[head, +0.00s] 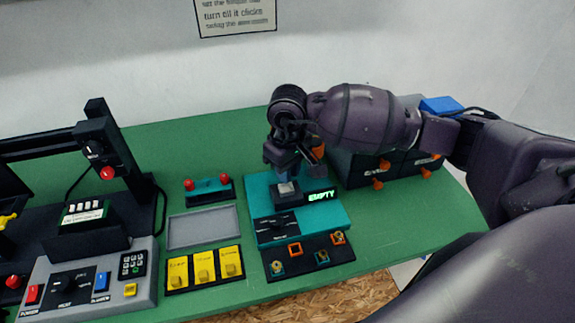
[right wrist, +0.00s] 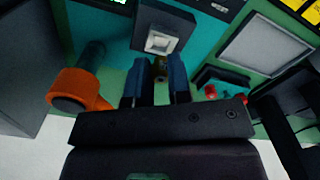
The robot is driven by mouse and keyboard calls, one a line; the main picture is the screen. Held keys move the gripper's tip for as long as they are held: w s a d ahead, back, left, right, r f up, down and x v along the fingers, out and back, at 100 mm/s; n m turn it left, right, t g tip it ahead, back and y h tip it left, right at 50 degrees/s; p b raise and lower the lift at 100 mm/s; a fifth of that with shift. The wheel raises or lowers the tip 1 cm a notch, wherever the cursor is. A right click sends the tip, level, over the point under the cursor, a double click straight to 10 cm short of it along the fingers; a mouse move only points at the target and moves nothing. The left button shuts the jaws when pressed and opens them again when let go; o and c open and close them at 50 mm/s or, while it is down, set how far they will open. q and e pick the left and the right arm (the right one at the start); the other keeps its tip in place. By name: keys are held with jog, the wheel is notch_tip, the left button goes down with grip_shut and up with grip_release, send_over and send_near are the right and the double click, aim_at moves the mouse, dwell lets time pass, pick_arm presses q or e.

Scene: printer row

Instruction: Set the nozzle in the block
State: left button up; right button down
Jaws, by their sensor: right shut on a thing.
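The teal station (head: 262,205) has a dark block (head: 295,197) on top with a pale square socket, and its display reads EMPTY. The block also shows in the right wrist view (right wrist: 178,22), with the pale square facing my fingers. My right gripper (head: 282,165) is just above the block in the head view. I cannot tell whether the nozzle touches the block. My left gripper is out of view.
A black rack (head: 308,258) with several small fittings lies in front of the station. Three yellow switches (head: 204,268) and an empty grey tray (head: 203,228) are to its left. Dark drawers with orange knobs (head: 378,183) stand to the right. A printer (head: 95,230) fills the left.

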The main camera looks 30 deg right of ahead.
jog(key=shift+f, duration=1)
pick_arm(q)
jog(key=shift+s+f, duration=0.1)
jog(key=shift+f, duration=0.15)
pick_arm(e)
jog(key=shift+r, duration=0.1)
pick_arm(q)
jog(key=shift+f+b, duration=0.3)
jog(key=shift+b, duration=0.1)
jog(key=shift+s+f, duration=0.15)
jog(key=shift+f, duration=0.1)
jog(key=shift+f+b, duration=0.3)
jog(key=shift+b, duration=0.05)
dwell(0.4)
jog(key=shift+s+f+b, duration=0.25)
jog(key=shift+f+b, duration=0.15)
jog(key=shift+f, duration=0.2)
pick_arm(e)
jog(key=shift+f, duration=0.55)
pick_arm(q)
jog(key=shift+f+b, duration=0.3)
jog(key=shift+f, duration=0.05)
pick_arm(e)
jog(key=shift+f, duration=0.35)
